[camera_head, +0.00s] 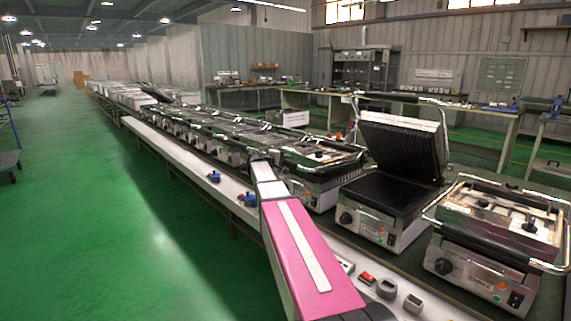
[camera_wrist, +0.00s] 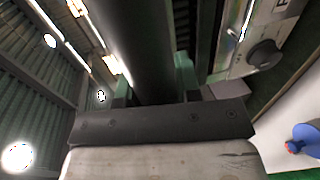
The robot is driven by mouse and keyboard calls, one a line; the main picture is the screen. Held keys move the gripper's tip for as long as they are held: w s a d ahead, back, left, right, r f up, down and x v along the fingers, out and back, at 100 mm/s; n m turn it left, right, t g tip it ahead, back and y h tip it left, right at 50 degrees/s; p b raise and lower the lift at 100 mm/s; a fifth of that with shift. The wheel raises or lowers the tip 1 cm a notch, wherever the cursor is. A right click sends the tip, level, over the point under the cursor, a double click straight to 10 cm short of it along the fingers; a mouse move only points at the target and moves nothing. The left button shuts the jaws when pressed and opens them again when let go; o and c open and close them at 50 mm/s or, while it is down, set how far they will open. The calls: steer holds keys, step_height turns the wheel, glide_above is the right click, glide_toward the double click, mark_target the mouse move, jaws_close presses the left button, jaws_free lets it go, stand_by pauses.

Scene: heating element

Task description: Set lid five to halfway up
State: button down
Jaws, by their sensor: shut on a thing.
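A long row of silver grills with hinged lids runs along the bench. My gripper (camera_wrist: 152,88) is shut around a dark round handle bar (camera_wrist: 138,40) in the wrist view. A steel front panel with a dark knob (camera_wrist: 263,55) shows at upper right there. In the head view my pink arm reaches forward to the row, and its far end hides the grasp. The lids (camera_head: 318,152) near the arm's end look low. I cannot tell the number or exact angle of the held lid.
A nearer grill has its ribbed lid (camera_head: 403,140) raised steeply. The nearest grill (camera_head: 495,240) at right has its lid down. Small blue parts (camera_head: 214,176) lie on the white bench edge (camera_head: 165,145). Green floor (camera_head: 90,220) is clear at left.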

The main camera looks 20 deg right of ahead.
steer(key=w+d+r+g+y, duration=0.1)
steer(key=d+r, duration=0.3)
steer(key=r, duration=0.5)
steer(key=w+d+r+y, duration=0.2)
steer(key=d+r, duration=0.3)
steer(key=r, duration=0.5)
steer(key=w+d+r+g+y, duration=0.1)
steer(key=d+r+y, duration=0.3)
steer(key=r, duration=0.6)
steer(key=shift+w+d+r+g, duration=0.25)
steer(key=shift+w+d+g, duration=0.05)
steer(key=shift+w+d, duration=0.3)
steer(key=c, duration=0.8)
jaws_free()
steer(key=shift+f, duration=0.1)
steer(key=v, duration=1.1)
